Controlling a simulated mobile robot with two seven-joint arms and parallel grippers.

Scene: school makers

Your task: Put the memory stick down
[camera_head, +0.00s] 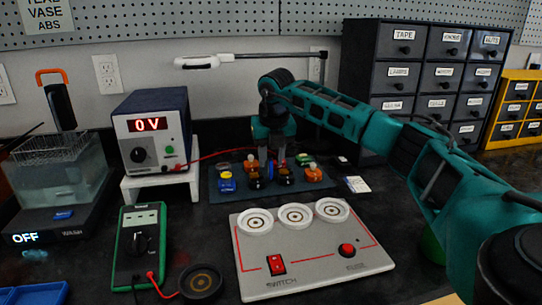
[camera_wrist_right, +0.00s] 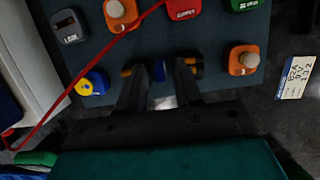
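My right gripper (camera_head: 270,172) points down over the dark blue mat (camera_head: 240,195) at the back of the bench. In the right wrist view its two dark fingers (camera_wrist_right: 164,72) stand apart. A small blue piece (camera_wrist_right: 158,72) shows between them, with a gap at its right. It may be the memory stick, but the fingers hide much of it and I cannot tell for sure. Dark parts with orange ends (camera_wrist_right: 127,71) show beside both fingers. My left gripper is not in view.
Coloured labelled blocks stand close around, among them an orange one (camera_wrist_right: 243,60) and a blue-yellow one (camera_wrist_right: 92,84). A red wire (camera_wrist_right: 105,50) crosses the mat. A grey switch panel (camera_head: 300,250) lies in front, and a power supply (camera_head: 153,130) stands left.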

